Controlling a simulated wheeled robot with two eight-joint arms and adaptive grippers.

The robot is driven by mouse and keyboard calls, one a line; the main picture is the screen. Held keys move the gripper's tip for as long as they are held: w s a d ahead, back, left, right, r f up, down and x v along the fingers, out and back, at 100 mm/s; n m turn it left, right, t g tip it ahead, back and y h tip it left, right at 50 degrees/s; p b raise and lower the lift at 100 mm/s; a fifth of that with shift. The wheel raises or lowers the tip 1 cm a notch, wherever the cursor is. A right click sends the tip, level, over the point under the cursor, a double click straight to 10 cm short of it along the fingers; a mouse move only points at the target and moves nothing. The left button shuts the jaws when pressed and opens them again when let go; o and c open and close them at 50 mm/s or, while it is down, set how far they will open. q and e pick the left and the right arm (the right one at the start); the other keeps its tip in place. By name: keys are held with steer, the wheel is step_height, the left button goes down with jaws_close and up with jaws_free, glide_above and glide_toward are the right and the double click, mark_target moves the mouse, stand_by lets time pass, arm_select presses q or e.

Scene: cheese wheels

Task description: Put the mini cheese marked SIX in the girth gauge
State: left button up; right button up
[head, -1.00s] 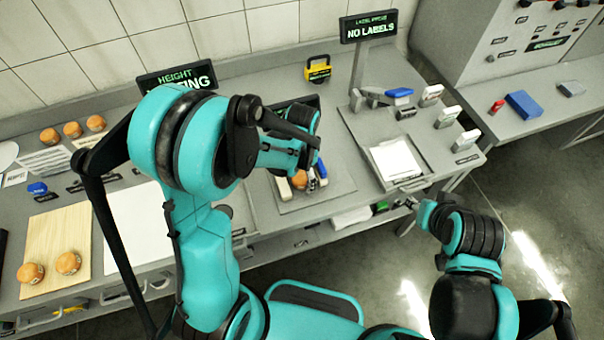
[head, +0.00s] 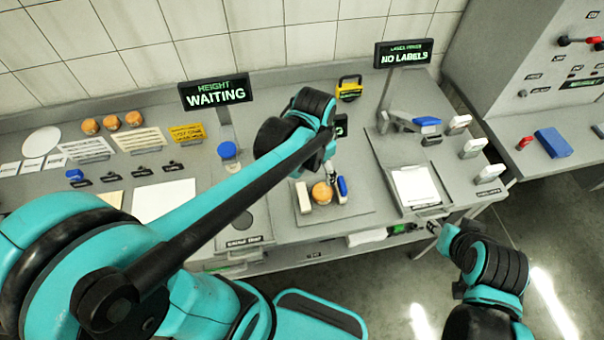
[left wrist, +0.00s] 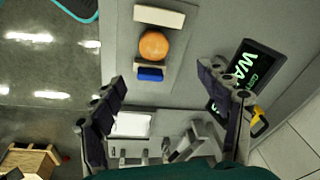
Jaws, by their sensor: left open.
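An orange mini cheese (head: 321,193) sits in the girth gauge, between its cream block (head: 303,197) and blue block (head: 342,188) on a grey plate (head: 350,214). The left wrist view shows the cheese (left wrist: 153,45) between the cream block (left wrist: 159,15) and blue block (left wrist: 149,73), its marking unreadable. It looks close to both; contact cannot be told. My left gripper (left wrist: 160,78) is open and empty, apart from the cheese. Its fingers are partly hidden in the head view. My right gripper (head: 432,228) is by the counter's front edge, too small to judge.
Several cheeses stand at the back left, including one (head: 90,126). The HEIGHT display (head: 214,92) reads WAITING. A display beside the gauge shows "WA" in the left wrist view (left wrist: 246,68). A yellow padlock-shaped object (head: 349,88) stands behind. The label station (head: 415,186) lies right.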

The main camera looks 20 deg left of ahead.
arm_select(q)
steer(key=s+a+r+n+t, duration=0.3)
steer(key=s+r+n+t, duration=0.1)
steer(key=s, duration=0.4)
steer(key=shift+a+n+t, duration=0.15)
steer(key=shift+n+t, duration=0.45)
steer(key=shift+n, duration=0.6)
step_height(320, 180, down, 9)
steer(key=b, duration=0.9)
